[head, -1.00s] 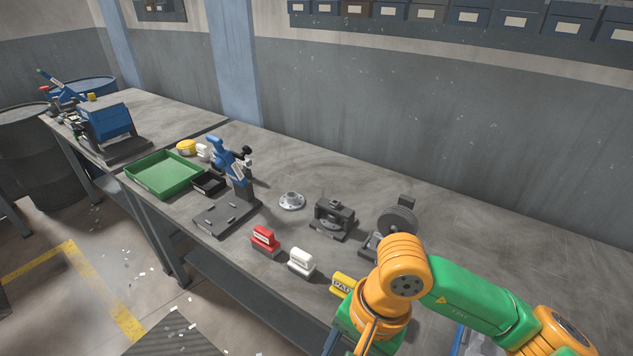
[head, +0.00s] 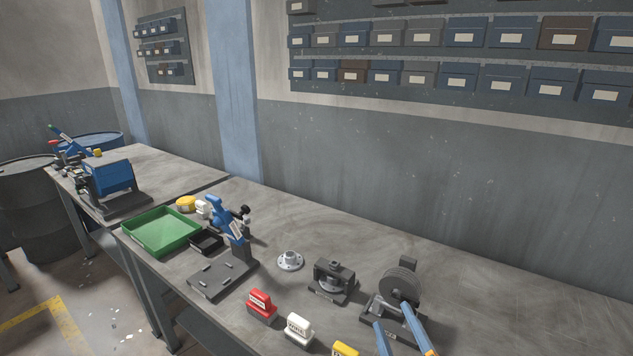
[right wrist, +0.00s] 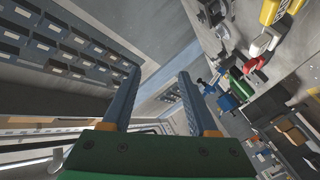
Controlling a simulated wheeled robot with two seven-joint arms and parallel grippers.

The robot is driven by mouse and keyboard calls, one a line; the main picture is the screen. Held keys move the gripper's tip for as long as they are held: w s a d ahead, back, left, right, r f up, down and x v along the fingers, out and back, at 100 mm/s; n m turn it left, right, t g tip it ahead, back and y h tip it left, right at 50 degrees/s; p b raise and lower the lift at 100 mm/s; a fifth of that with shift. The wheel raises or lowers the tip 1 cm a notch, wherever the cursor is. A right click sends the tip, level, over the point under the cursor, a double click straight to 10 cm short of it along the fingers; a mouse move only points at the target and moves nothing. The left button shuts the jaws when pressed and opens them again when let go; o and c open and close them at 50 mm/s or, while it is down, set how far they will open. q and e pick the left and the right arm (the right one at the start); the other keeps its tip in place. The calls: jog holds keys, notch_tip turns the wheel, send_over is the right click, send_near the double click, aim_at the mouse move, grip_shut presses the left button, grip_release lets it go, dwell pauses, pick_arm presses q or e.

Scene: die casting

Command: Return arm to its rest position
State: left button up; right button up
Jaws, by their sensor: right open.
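My right gripper (head: 393,326) comes in at the bottom right of the head view, with two blue fingers apart. It is in front of the dark round wheel device (head: 397,287) in the picture; I cannot tell whether it touches it. In the right wrist view my right gripper (right wrist: 158,78) is open, with nothing between its fingers. The rest of my right arm is out of the head view. My left gripper is in neither view.
The workbench (head: 330,232) carries a green tray (head: 160,234), a blue press (head: 226,222), a metal flange (head: 290,260), a dark fixture (head: 332,281), and red (head: 261,304), white (head: 298,327) and yellow (head: 345,349) labelled blocks. The back right of the bench is clear. Bins (head: 460,70) hang on the wall.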

jog(key=s+d+f+m+g, duration=0.2)
jog(key=s+f+g, duration=0.3)
jog(key=s+f, duration=0.6)
jog(key=s+d+f+m+g, duration=0.2)
jog(key=s+f+g, duration=0.3)
jog(key=s+f, duration=0.6)
jog(key=s+d+f+m+g+h, duration=0.1)
jog(key=s+f+g, duration=0.5)
jog(key=f, duration=1.9)
jog(key=s+d+m, duration=0.1)
jog(key=s+m, duration=0.1)
jog(key=s, duration=0.4)
jog(key=shift+f, duration=0.35)
